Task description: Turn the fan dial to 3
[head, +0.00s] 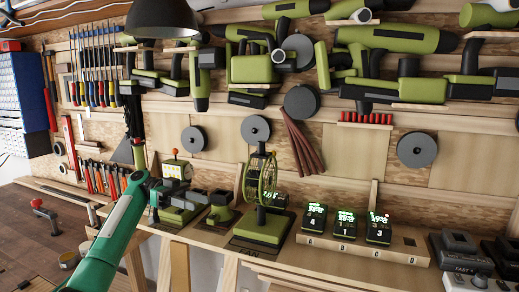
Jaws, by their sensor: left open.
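The fan (262,228) stands on the bench shelf near the middle, with a round green wire cage on a green base. A dark mat with a "FAN" label lies under it. I cannot make out its dial or setting at this size. My left arm comes in from the lower left, and my left gripper (166,194) is to the left of the fan, apart from it. The gripper is open and overlaps a small green machine with an orange knob (174,152); I cannot tell whether it touches it. My right gripper is not in view.
A wooden block (398,246) marked with letters carries small green-lit displays to the right of the fan. Dark units (462,260) stand at far right. A black lamp (160,18) hangs above. Tools cover the back wall.

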